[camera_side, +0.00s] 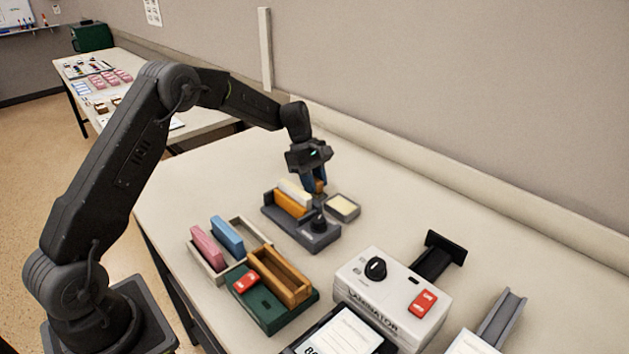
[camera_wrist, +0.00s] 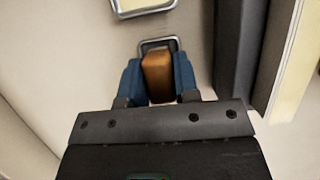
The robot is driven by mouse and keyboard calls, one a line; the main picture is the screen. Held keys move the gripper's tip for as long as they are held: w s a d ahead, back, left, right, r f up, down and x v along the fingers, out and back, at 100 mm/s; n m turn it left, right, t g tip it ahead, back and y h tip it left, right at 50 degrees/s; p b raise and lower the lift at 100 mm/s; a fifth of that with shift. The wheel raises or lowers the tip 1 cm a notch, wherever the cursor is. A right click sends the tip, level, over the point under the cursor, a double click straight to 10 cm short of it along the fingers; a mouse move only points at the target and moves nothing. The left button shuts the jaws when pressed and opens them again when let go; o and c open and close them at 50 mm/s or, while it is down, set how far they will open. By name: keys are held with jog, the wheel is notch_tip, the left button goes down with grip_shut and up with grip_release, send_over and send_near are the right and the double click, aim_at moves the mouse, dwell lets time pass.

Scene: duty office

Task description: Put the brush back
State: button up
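My gripper (camera_wrist: 159,75) has two blue fingers, one on each side of a brown wooden block, which I take to be the brush (camera_wrist: 158,77); both fingers appear to touch it. The brush also shows as a small brown-orange patch between the fingers in the side view (camera_side: 319,186). Its bristles are hidden. A small metal-rimmed rectangle (camera_wrist: 158,43) lies just beyond the brush in the wrist view; I cannot tell whether the brush is inside it. In the side view my gripper (camera_side: 314,184) points down behind a dark grey holder (camera_side: 315,237).
The holder carries a cream block (camera_side: 294,192) and an orange block (camera_side: 291,203), close beside my gripper. A grey tray with a cream pad (camera_side: 343,206) is to the right. Nearer stand a beige tray (camera_side: 213,269), a green base with a wooden box (camera_side: 280,278), and a white laminator (camera_side: 393,299).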

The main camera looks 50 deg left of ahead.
jog(key=o, duration=0.4)
jog(key=shift+r, duration=0.1)
jog(key=v, duration=1.2)
jog(key=s+d+r+m+t+y, duration=0.1)
jog(key=s+d+r+m+y, duration=0.1)
jog(key=s+d+r+m, duration=0.35)
jog(key=s+d+r+m+t+y, duration=0.1)
jog(key=s+d+r+m, duration=0.25)
jog(key=s, duration=0.45)
jog(key=s+d+r+m+t+y, duration=0.1)
jog(key=s+d+r+m+t, duration=0.2)
jog(key=s, duration=0.6)
jog(key=shift+s+d+f+m+t+y, duration=0.1)
jog(key=shift+s+d+f+m, duration=0.35)
jog(key=shift+s+f+m, duration=0.85)
jog(key=shift+s+d+f+m+t+y, duration=0.1)
jog(key=shift+s+d+f+m, duration=0.45)
jog(key=shift+s, duration=1.5)
jog(key=shift+s+d+f+m+t+y, duration=0.1)
jog(key=shift+s+d+f+m, duration=0.2)
jog(key=shift+s+f+m, duration=1.05)
